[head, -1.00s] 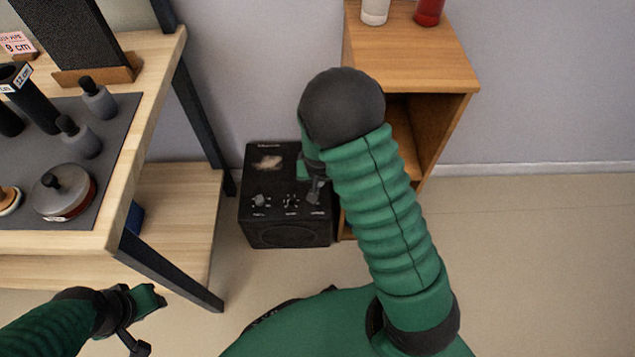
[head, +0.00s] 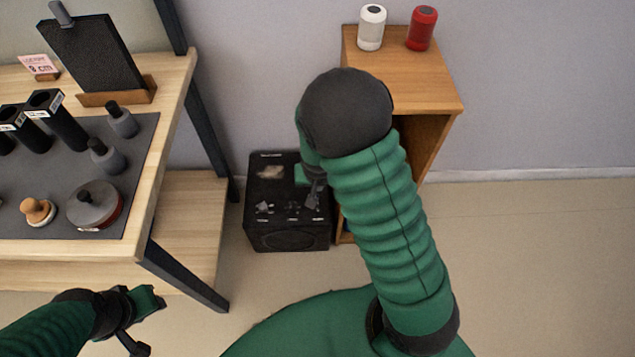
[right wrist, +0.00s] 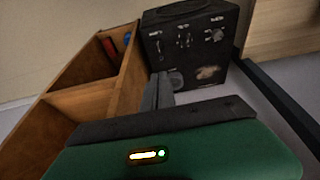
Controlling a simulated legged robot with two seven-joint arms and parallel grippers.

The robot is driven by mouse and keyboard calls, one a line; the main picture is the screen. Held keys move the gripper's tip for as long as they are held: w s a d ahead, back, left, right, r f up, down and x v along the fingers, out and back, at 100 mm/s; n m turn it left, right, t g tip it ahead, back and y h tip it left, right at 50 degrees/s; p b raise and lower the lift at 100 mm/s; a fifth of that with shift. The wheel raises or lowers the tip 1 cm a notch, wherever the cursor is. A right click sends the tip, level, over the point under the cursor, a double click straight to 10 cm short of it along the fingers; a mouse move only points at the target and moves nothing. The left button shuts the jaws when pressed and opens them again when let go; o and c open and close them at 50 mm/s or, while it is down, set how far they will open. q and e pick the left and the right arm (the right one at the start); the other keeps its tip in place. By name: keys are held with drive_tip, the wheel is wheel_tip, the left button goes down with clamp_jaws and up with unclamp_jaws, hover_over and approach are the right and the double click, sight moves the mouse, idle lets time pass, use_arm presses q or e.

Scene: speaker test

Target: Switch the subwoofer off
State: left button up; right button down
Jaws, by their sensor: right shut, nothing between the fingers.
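The subwoofer (head: 288,238) is a black box on the floor between the table and the wooden cabinet. Its upper face has a pale patch and a row of small controls (head: 265,208). It also shows at the top of the right wrist view (right wrist: 228,20). My right gripper (head: 313,203) is shut and empty, over the right part of that face, partly covering the controls there. In the right wrist view its grey fingers (right wrist: 153,88) point toward the box; contact cannot be told. My left gripper (head: 132,343) is low at the left, away from the subwoofer; its fingers are too small to judge.
A wooden table (head: 170,130) at the left holds dark cylinders, weights and a black panel. The open wooden cabinet (head: 420,90) bears a white canister (head: 372,27) and a red canister (head: 422,28). Floor (head: 540,260) at the right is clear.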

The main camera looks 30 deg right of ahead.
drive_tip(key=v, duration=0.1)
drive_tip(key=p+v, duration=0.1)
drive_tip(key=v, duration=0.1)
drive_tip(key=shift+s+r, duration=0.25)
drive_tip(key=shift+s, duration=0.1)
